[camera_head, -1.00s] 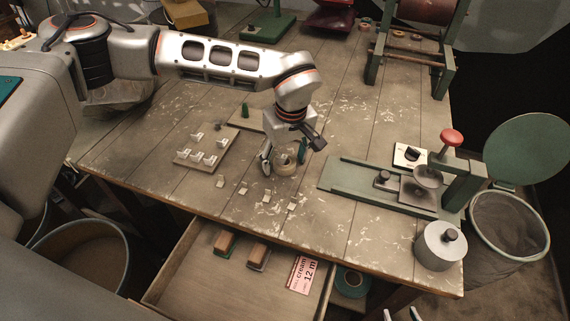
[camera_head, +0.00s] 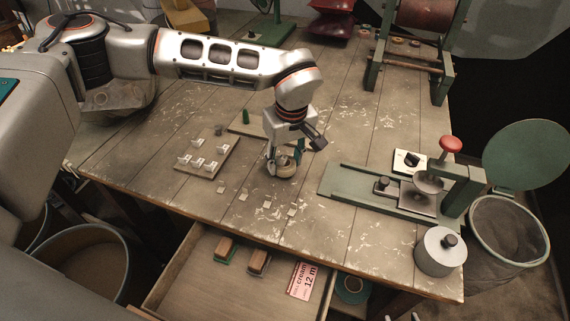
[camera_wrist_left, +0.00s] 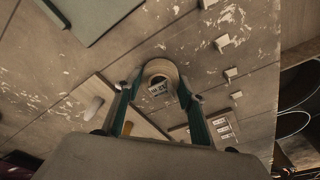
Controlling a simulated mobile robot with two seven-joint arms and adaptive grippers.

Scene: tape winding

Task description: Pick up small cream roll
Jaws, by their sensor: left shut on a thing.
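The small cream roll (camera_head: 287,171) is on the worktable, near its front edge. My left gripper (camera_head: 284,164) comes down over it from above and is shut on it, with a finger on each side. In the left wrist view the roll (camera_wrist_left: 159,67) is a tan ring between the green fingers of the left gripper (camera_wrist_left: 155,88), with a small pale block or label showing in its middle. I cannot tell whether the roll still touches the table. Only small pale tips, perhaps of my right gripper, show at the bottom edge of the head view.
A board with several white blocks (camera_head: 205,158) lies left of the roll. Several small pale tabs (camera_head: 243,196) lie along the front edge. A green press (camera_head: 400,190) and a grey cylinder (camera_head: 440,252) stand to the right. An open drawer (camera_head: 235,285) sticks out below.

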